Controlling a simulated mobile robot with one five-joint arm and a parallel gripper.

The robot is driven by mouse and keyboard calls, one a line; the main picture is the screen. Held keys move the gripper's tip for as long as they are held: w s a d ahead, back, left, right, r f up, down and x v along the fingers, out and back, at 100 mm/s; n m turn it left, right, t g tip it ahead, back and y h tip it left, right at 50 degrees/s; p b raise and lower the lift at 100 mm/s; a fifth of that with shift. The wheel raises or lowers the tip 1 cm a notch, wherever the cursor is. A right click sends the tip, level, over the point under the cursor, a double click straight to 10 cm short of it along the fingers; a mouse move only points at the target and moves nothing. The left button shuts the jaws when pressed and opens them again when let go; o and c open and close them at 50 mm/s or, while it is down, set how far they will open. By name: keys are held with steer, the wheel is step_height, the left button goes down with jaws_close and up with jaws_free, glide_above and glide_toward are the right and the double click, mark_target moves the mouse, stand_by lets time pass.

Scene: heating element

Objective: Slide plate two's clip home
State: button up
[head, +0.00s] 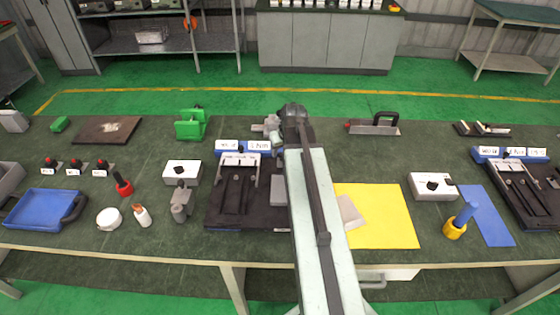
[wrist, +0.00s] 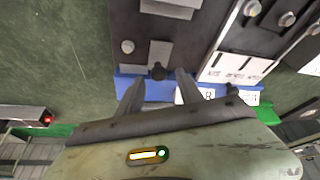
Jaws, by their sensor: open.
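In the head view a dark fixture (head: 222,212) with a blue label strip stands left of my arm. Its label writing is too small to read, so I cannot tell which plate is plate two. In the wrist view my gripper (wrist: 158,92) is open, its two dark fingers apart over the blue strip (wrist: 127,84). A small black knob (wrist: 158,72) on a grey piece (wrist: 160,52) shows just beyond and between the fingertips. I cannot tell whether this is the clip or whether the fingers touch it. My arm hides the fixture's right side in the head view.
A second similar fixture (head: 540,212) stands at the far right. A yellow sheet (head: 385,215) lies right of my arm. A white box with a black knob (head: 182,172) and a grey clamp-like block (head: 180,205) stand left of the nearer fixture.

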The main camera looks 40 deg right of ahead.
steer(key=shift+b+x, duration=0.3)
steer(key=shift+x, duration=0.6)
steer(key=shift+r, duration=0.1)
steer(key=shift+s, duration=0.1)
jaws_close()
stand_by(0.5)
